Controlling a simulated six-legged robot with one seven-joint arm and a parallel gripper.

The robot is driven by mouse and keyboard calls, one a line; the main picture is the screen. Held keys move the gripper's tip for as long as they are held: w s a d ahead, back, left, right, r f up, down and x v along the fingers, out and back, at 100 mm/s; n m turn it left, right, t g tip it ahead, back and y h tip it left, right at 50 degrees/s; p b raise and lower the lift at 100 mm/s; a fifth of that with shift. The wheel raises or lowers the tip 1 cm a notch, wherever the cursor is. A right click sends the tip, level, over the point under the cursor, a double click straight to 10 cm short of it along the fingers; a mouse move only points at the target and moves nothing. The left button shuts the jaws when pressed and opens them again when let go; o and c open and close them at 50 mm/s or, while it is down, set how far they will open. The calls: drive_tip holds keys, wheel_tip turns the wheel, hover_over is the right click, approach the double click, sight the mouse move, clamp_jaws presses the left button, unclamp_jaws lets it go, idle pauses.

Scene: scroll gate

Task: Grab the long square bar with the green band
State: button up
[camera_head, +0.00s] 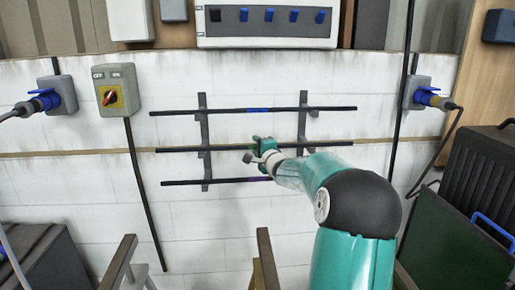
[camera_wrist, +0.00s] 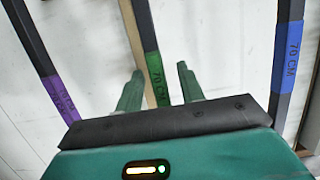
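The long square bar with the green band is the middle bar (camera_head: 180,149) of three dark bars lying level on a wall rack. Its green band, marked 70 CM, shows in the wrist view (camera_wrist: 155,72). My gripper (camera_head: 256,150) is in front of the middle of this bar and hides part of it. In the wrist view my gripper (camera_wrist: 160,82) is open, with one finger on each side of the green band. Gaps show between the bar and both fingers. How far the fingertips reach past the bar is hard to tell.
A bar with a blue band (camera_head: 257,110) lies above, and a bar with a purple band (camera_head: 200,182) lies below. Two dark uprights (camera_head: 204,130) carry the bars. A switch box (camera_head: 115,90) with a hanging cable is at left. Wooden posts (camera_head: 267,260) stand in front.

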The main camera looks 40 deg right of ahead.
drive_tip(key=shift+c, duration=0.5)
clamp_jaws()
idle(0.8)
drive_tip(key=shift+r, duration=0.25)
